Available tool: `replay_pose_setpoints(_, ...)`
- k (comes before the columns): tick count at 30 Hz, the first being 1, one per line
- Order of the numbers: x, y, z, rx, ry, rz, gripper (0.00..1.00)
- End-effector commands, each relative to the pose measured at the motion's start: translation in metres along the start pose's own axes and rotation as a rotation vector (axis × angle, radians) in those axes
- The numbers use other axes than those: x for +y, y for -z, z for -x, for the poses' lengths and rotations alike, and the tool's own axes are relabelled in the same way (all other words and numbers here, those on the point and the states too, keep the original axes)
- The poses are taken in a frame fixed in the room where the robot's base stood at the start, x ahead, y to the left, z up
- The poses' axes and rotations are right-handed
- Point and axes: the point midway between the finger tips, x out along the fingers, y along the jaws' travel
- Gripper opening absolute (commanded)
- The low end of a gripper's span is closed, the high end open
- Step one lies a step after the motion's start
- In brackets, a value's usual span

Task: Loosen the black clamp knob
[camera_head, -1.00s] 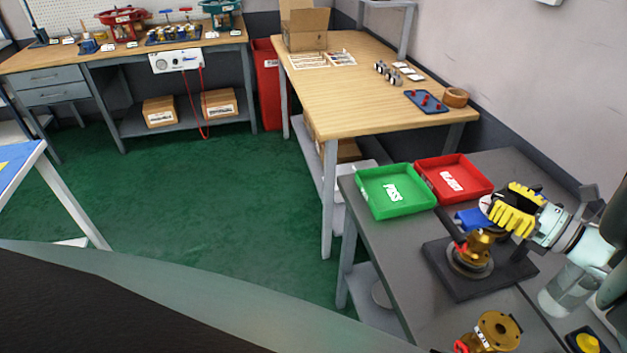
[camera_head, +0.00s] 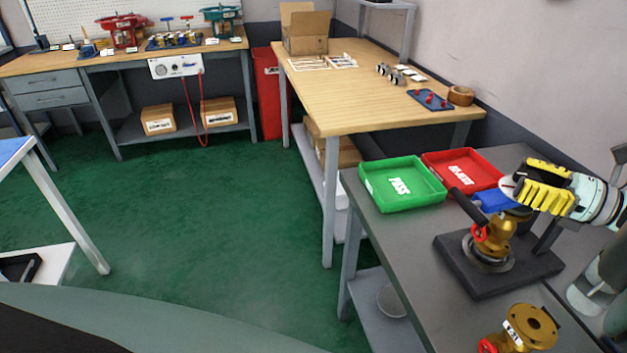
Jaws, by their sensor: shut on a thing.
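My gripper (camera_head: 528,189), black with yellow finger pads, reaches in from the right and is closed above the blue body (camera_head: 497,200) on the brass valve (camera_head: 493,240). A small white round face (camera_head: 507,188) shows at its fingertips. I cannot pick out the black clamp knob apart from the fingers; they cover the spot where they close. The valve stands upright on a dark base plate (camera_head: 495,283).
A green tray (camera_head: 366,183) and a red tray (camera_head: 497,168) sit behind the valve on the grey bench. A second brass valve (camera_head: 530,328) is at the front. A black bracket (camera_head: 546,238) stands just right of the valve. Open bench lies left of the plate.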

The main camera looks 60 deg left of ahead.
Motion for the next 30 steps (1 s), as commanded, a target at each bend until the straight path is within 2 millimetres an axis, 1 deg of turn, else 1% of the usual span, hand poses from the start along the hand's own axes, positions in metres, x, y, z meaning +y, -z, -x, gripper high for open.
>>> replay_pose_setpoints(1,0.0012,-0.0006,-0.0024,-0.004,-0.011,-0.002,0.08)
replay_pose_setpoints(11,0.0011,-0.0014,-0.002,-0.004,-0.01,-0.002,0.08)
replay_pose_setpoints(12,0.0011,-0.0015,-0.0019,-0.004,-0.01,-0.002,0.49)
replay_pose_setpoints(20,0.0004,-0.0009,-0.0006,-0.002,-0.005,-0.001,0.76)
replay_pose_setpoints(30,0.0001,-0.0004,0.0002,-0.001,-0.002,-0.001,0.76)
